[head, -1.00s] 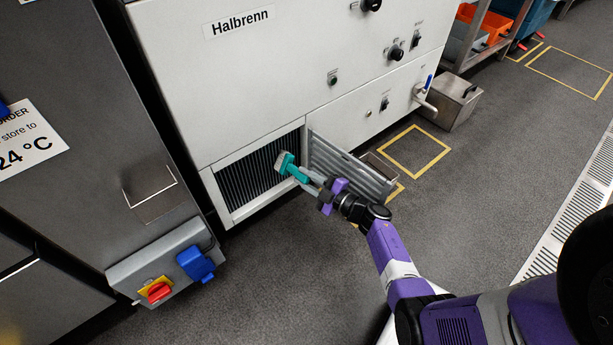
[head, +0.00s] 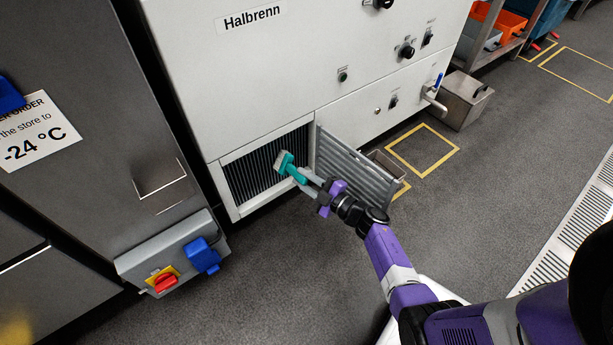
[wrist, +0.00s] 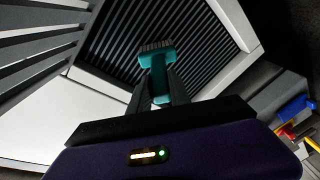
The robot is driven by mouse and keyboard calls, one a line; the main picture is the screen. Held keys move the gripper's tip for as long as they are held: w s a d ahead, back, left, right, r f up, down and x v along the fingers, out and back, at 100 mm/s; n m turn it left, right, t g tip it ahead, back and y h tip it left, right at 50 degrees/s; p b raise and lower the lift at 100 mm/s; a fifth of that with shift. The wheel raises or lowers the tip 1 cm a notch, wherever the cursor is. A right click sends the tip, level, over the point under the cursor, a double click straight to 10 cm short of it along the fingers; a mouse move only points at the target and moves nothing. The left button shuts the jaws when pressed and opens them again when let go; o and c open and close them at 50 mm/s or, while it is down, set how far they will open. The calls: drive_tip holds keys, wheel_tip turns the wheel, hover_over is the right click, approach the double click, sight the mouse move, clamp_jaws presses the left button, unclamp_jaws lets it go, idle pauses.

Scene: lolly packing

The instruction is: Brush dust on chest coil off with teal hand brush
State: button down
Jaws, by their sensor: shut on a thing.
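The teal hand brush (head: 291,167) is held by its handle in my gripper (head: 308,182), which is shut on it. The brush head is in front of the coil's right part. I cannot tell whether the bristles touch the fins, and dust is not clearly distinguishable.
The louvred grille door (head: 355,168) hangs open just right of the coil, close to my gripper. A grey cabinet (head: 90,130) stands at left, with a switch box (head: 170,252) low on it. A metal bin (head: 463,100) stands at right.

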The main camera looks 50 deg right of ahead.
drive_tip(key=shift+w+a, duration=0.2)
drive_tip(key=shift+a, duration=0.35)
drive_tip(key=shift+w+a, duration=0.2)
drive_tip(key=shift+a, duration=0.4)
drive_tip(key=shift+w+a, duration=0.15)
drive_tip(key=shift+a, duration=0.4)
drive_tip(key=shift+d, duration=0.15)
drive_tip(key=shift+s+d, duration=0.2)
drive_tip(key=shift+d, duration=0.35)
drive_tip(key=shift+s+d, duration=0.15)
drive_tip(key=shift+d, duration=0.6)
drive_tip(key=shift+s+d, duration=0.2)
drive_tip(key=shift+d, duration=0.3)
drive_tip(key=shift+s+d, duration=0.15)
drive_tip(key=shift+d, duration=0.45)
